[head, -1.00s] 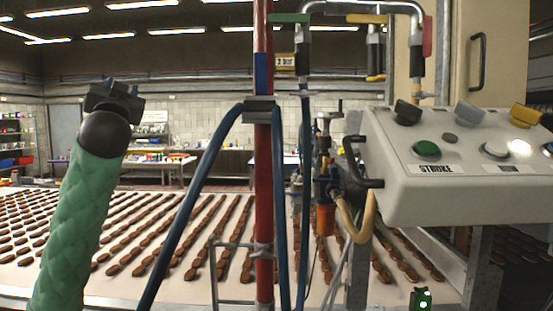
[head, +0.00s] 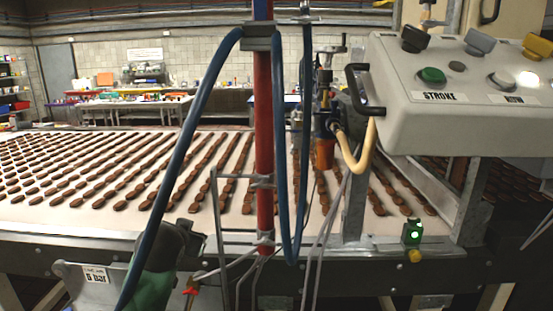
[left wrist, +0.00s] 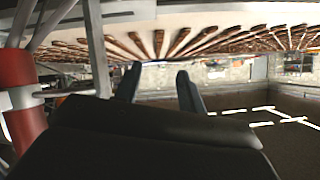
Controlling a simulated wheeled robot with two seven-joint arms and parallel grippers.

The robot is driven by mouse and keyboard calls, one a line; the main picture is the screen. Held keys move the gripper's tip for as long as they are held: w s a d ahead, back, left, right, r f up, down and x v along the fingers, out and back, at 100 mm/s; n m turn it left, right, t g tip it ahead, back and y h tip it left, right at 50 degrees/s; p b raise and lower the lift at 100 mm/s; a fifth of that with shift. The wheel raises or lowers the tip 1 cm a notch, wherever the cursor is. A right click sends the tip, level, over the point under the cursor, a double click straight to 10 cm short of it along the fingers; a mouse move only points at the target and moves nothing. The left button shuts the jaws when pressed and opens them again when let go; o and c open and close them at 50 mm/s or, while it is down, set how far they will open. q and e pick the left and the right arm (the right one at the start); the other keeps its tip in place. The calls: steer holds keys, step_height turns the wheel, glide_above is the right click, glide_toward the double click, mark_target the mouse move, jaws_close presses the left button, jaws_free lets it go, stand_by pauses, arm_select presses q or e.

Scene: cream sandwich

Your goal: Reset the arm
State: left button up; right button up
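My left arm, in a green quilted sleeve, is low at the bottom left of the head view. Its dark gripper (head: 180,243) is in front of the conveyor's front edge, partly behind a blue hose. In the left wrist view, the two dark fingers of my left gripper (left wrist: 159,80) stand apart with nothing between them. My right arm and gripper are not in view.
A red post (head: 263,120) with blue hoses (head: 190,140) stands close to my left gripper. A control box (head: 450,100) with a green button is at right. A conveyor (head: 120,226) carries rows of brown biscuits. A pale sign (head: 95,272) is at lower left.

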arm_select(q)
steer(key=s+d+f+g+h, duration=0.1)
steer(key=s+d+f+g, duration=0.2)
steer(key=s+f, duration=0.75)
steer(key=s+d+f+g+h, duration=0.1)
steer(key=s+d+f+g, duration=0.15)
steer(key=s+f, duration=0.85)
steer(key=s+d+f+g, duration=0.2)
steer(key=s+f+g, duration=0.2)
steer(key=s+f, duration=1.3)
steer(key=shift+s+d+f+n+g, duration=0.2)
steer(key=shift+s+f+n+g, duration=0.15)
steer(key=shift+f+n, duration=0.1)
